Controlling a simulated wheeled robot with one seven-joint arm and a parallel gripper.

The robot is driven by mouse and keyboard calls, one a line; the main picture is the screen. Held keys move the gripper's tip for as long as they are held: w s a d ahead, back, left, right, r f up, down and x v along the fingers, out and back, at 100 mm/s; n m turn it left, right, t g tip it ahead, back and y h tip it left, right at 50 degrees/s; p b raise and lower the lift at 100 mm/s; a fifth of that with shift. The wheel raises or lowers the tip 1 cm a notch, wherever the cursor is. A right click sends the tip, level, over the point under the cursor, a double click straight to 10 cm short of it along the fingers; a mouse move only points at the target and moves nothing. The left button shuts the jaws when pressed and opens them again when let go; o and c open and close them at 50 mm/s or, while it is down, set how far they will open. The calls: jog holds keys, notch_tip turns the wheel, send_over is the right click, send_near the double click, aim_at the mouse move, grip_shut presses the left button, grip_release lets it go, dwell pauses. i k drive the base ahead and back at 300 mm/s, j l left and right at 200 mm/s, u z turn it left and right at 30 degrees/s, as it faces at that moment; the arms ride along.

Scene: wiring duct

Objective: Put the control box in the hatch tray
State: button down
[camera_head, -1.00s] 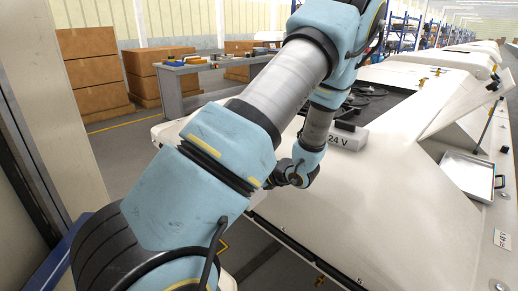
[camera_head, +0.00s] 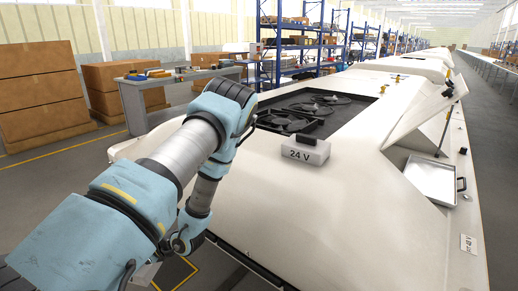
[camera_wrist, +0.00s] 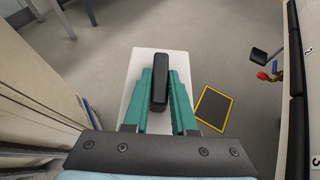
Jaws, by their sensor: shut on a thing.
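In the wrist view my gripper (camera_wrist: 160,92) has its two green fingers closed on the black handle of a white box (camera_wrist: 135,68). The box hangs over the grey floor, and the fingers hide part of its top. In the head view my gripper is mostly hidden behind my arm at the lower left, beside the white machine body. A second white box marked 24 V (camera_head: 305,151), with a black handle, sits on the machine top by the dark recess. The hatch tray (camera_head: 428,182) is a shallow metal tray at the right, looking empty, below a raised lid.
The raised hatch lid (camera_head: 420,112) stands on a thin prop behind the tray. A dark recess with coiled cables (camera_head: 318,108) lies in the machine top (camera_head: 330,215). A workbench (camera_head: 180,85) and cartons (camera_head: 40,95) stand back left. A yellow-edged dark square (camera_wrist: 214,108) lies on the floor.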

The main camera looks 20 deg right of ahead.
aim_at(429, 178)
jog(key=k+l+u, duration=0.15)
jog(key=u, duration=0.25)
jog(key=k+l+u, duration=0.1)
jog(key=u, duration=0.3)
jog(key=k+u, duration=0.2)
jog(key=u, duration=0.2)
jog(key=k+u, duration=0.35)
jog(key=k, duration=0.35)
jog(key=k+j+u, duration=0.2)
jog(key=k+u, duration=0.15)
jog(key=k, duration=0.4)
jog(key=k+u, duration=0.35)
jog(key=k, duration=0.2)
jog(key=k+u, duration=0.4)
jog(key=k, duration=0.15)
jog(key=k+j+u, duration=0.35)
jog(key=k, duration=0.15)
jog(key=k+l+u, duration=0.3)
jog(key=k+u, duration=0.15)
jog(key=k, duration=0.3)
jog(key=k+u, duration=0.4)
jog(key=k, duration=0.35)
jog(key=k+l+z, duration=0.1)
jog(key=k, duration=1)
jog(key=k+z, duration=0.25)
jog(key=z, duration=0.2)
jog(key=k+l+z, duration=0.25)
jog(key=z, duration=0.25)
